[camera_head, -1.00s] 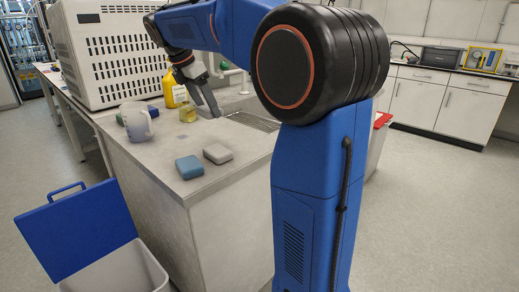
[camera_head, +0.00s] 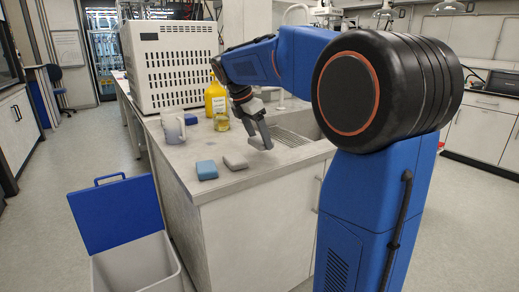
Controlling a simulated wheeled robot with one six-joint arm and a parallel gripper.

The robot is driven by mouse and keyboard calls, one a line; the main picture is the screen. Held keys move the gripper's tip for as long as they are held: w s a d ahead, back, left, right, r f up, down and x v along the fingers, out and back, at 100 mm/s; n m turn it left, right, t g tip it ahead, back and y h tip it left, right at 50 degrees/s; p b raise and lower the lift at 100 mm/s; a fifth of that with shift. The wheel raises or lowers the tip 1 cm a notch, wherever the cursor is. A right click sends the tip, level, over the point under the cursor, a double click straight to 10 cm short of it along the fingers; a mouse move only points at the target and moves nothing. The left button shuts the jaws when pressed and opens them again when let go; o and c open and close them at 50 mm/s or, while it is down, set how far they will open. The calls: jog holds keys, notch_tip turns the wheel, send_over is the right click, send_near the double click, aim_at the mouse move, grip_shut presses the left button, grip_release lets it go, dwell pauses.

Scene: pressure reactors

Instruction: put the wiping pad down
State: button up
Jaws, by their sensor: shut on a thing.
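My gripper (camera_head: 260,136) hangs low over the grey countertop (camera_head: 240,182), just left of the sink. It is shut on a small grey thing, which I take to be the wiping pad; it is hard to tell apart from the fingers at this size. A blue block-shaped pad (camera_head: 206,170) and a light grey one (camera_head: 235,161) lie side by side near the counter's front edge, nearer the camera than my gripper. I cannot tell whether what I hold touches the counter.
An open bin (camera_head: 140,265) with a blue lid stands below.

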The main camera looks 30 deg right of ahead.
aim_at(259, 148)
jog(key=shift+f, duration=2)
jog(key=o, duration=0.9)
jog(key=shift+f, duration=0.1)
jog(key=shift+o, duration=0.2)
jog(key=v, duration=1.2)
jog(key=shift+a, duration=0.1)
jog(key=s+a+f+m+t+y, duration=0.1)
jog(key=s+a+f+m, duration=0.2)
jog(key=s+f+m, duration=0.3)
jog(key=s+a+f+m+t+y, duration=0.2)
jog(key=s+a+f+m, duration=0.2)
jog(key=s+f, duration=0.5)
jog(key=s+a+f+m+t+y, duration=0.1)
jog(key=s+a+f+m, duration=0.2)
jog(key=s+f+m, duration=0.5)
jog(key=s, duration=0.7)
jog(key=shift+a+f+t, duration=0.25)
jog(key=shift+f+t, duration=0.05)
jog(key=shift+f, duration=0.05)
